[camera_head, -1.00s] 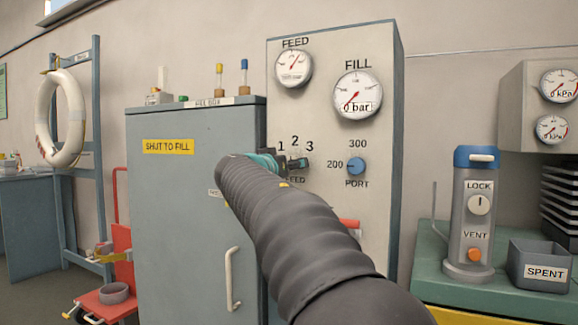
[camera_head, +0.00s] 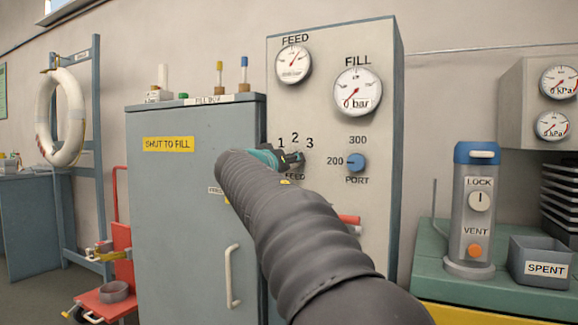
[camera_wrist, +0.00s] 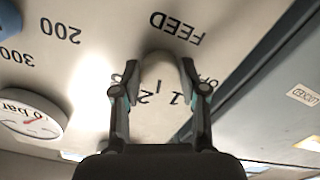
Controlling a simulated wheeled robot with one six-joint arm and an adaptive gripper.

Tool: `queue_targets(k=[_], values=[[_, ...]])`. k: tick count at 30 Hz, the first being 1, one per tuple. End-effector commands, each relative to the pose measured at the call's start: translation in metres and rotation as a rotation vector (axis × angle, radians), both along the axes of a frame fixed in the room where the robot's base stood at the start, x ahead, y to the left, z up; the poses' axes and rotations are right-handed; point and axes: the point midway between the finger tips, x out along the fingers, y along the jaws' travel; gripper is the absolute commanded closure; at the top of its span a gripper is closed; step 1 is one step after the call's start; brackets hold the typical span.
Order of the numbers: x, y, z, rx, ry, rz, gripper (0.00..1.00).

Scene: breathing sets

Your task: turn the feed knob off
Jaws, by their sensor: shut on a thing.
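The feed knob (camera_wrist: 160,72) is a pale round knob on the grey panel (camera_head: 330,105), below the numbers 1, 2 and 3. In the wrist view my gripper (camera_wrist: 160,84) has one finger on each side of the knob and is shut on it. A short dark mark by the knob lies between the 1 and the 2. In the head view my gripper (camera_head: 291,158) is at the panel, and its fingers and my dark arm hide most of the knob. The FEED gauge (camera_head: 293,64) above it has its needle pointing up and right.
The blue port knob (camera_head: 356,162) is close to the right of my gripper, by the 200 mark. The FILL gauge (camera_head: 358,92) is above it. A grey cabinet (camera_head: 190,200) stands at the left. A LOCK/VENT cylinder (camera_head: 473,215) stands on the green bench.

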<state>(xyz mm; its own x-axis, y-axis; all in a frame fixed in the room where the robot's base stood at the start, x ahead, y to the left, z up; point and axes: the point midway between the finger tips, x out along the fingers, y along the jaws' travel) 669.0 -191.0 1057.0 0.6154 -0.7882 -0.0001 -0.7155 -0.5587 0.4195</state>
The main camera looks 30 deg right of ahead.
Motion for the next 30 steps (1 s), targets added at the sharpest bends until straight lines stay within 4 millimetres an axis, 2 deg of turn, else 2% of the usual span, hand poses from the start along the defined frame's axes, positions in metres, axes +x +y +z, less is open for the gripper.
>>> queue_targets(k=[30], values=[[-0.0016, -0.0020, 0.0035, -0.591, 0.759, -0.001, 0.92]])
